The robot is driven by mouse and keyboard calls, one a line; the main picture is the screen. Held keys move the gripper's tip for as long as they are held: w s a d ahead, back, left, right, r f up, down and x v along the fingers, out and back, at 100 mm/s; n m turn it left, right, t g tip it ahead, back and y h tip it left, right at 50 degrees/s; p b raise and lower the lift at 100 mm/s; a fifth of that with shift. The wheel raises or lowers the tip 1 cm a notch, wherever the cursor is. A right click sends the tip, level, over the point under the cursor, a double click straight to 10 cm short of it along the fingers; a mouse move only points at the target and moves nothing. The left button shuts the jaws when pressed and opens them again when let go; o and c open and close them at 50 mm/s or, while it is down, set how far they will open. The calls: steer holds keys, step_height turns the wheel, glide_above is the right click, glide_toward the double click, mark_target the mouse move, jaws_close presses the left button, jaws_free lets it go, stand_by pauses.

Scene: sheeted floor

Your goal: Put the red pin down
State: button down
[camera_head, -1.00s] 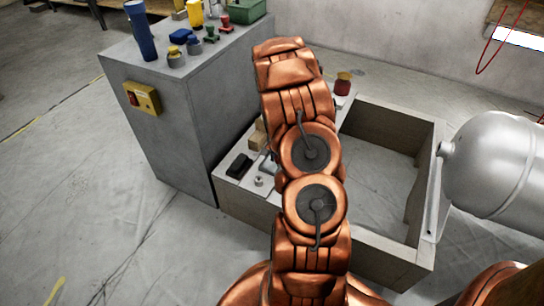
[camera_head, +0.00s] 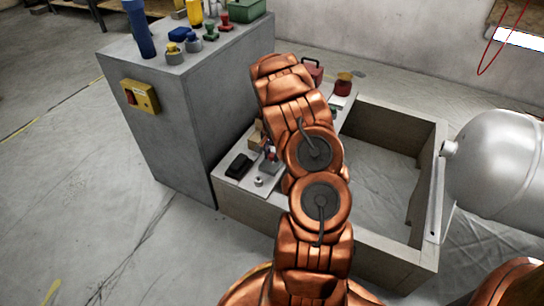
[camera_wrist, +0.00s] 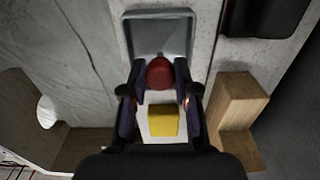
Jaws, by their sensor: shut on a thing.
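The red pin (camera_wrist: 160,73) shows in the wrist view as a rounded red end between my fingertips. My gripper (camera_wrist: 160,80) is shut on it. A square grey tray (camera_wrist: 131,38) with a raised rim lies just beyond the fingertips; I cannot tell whether the pin touches it. In the head view my arm hides most of the gripper, with a small red and dark patch showing by the grey tray (camera_head: 266,168) on the ledge. A yellow piece (camera_wrist: 163,121) shows between the fingers, nearer the wrist; what it belongs to is unclear.
A wooden block (camera_wrist: 238,105) stands close to the right of my gripper. A black block (camera_head: 239,165) and a small metal piece (camera_head: 258,181) lie on the ledge. The tall grey cabinet (camera_head: 165,120) rises at left. An open-centred frame (camera_head: 395,125) lies at right, beside a grey tank (camera_head: 495,165).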

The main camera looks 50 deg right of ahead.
mark_target(272, 155)
steer(key=shift+f, duration=0.1)
steer(key=c, duration=0.9)
jaws_free()
steer(key=shift+o, duration=0.2)
step_height(272, 155, up, 12)
steer(key=p, duration=0.3)
steer(key=s+a+r+n+g, duration=0.1)
steer(key=s+a+r+n, duration=0.3)
steer(key=a+r, duration=0.8)
steer(key=s+a+r+n+g, duration=0.1)
steer(key=s+a+r+n, duration=0.2)
steer(key=s+a, duration=0.6)
steer(key=s+a+r+n+g, duration=0.1)
steer(key=s+a+r+n, duration=0.15)
steer(key=s+a, duration=0.65)
steer(key=s+a+n, duration=0.5)
steer(key=s+a, duration=0.3)
steer(key=s, duration=0.2)
steer(key=shift+a+r+g, duration=0.2)
steer(key=shift+a+g, duration=0.15)
steer(key=shift+g, duration=0.05)
